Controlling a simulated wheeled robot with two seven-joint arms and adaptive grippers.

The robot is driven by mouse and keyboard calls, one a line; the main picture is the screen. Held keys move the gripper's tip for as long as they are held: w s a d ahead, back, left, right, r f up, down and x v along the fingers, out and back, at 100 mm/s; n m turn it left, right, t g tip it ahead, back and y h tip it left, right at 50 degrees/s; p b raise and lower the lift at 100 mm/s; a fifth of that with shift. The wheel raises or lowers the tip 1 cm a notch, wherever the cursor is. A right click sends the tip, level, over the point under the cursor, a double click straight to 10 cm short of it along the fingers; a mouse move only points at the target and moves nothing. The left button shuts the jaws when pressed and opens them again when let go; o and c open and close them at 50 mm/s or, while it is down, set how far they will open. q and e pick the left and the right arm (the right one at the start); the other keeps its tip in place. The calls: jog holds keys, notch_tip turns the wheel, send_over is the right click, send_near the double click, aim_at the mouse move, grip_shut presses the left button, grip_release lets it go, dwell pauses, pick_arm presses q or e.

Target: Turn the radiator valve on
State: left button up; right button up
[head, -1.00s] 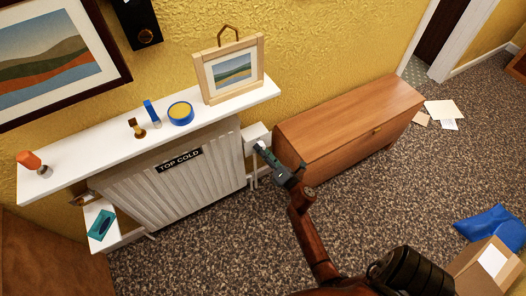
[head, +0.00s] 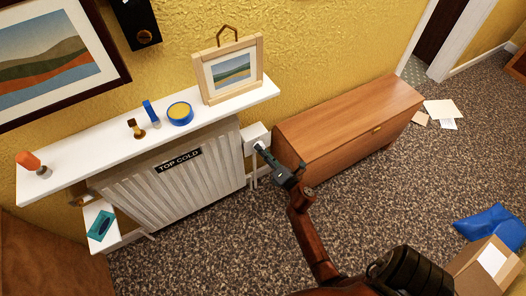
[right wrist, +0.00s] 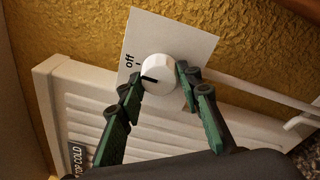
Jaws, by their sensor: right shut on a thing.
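The white radiator (head: 165,185) with a "TOP COLD" label (head: 180,160) stands against the yellow wall, under a white shelf. At its right end is a white valve plate (head: 256,132), which also shows in the right wrist view (right wrist: 178,40) with the word "off" at its left edge. The round white valve knob (right wrist: 161,72) has a black pointer mark on its lower left side, a little below the "off" tick. My right gripper (head: 263,148) is shut on the knob, one green finger at each side (right wrist: 160,78). My left gripper is not in view.
The white shelf (head: 90,158) above the radiator holds a framed picture (head: 233,70), a blue and yellow tin (head: 180,113) and small items. A wooden cabinet (head: 340,125) stands close right of the valve. The carpet in front is clear; a cardboard box (head: 485,265) lies lower right.

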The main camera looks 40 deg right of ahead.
pick_arm(q)
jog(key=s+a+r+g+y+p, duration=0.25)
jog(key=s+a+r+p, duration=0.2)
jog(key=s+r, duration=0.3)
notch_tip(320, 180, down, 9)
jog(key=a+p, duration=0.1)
jog(key=p, duration=0.1)
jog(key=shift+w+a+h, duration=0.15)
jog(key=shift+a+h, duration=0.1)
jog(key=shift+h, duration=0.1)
pick_arm(e)
jog(key=shift+a+f+m+t+h, duration=0.1)
jog(key=shift+m+h, duration=0.4)
jog(key=shift+m, duration=3.45)
jog(key=shift+a+m+t+h, duration=0.1)
jog(key=shift+m+h, duration=0.4)
jog(key=shift+m, duration=3.4)
jog(key=shift+f+m+t+h, duration=0.1)
jog(key=shift+m+h, duration=0.4)
jog(key=shift+m, duration=3.45)
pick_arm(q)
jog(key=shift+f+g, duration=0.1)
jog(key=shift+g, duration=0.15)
pick_arm(e)
jog(key=o, duration=1.2)
jog(key=shift+r, duration=0.1)
jog(key=shift+c, duration=0.2)
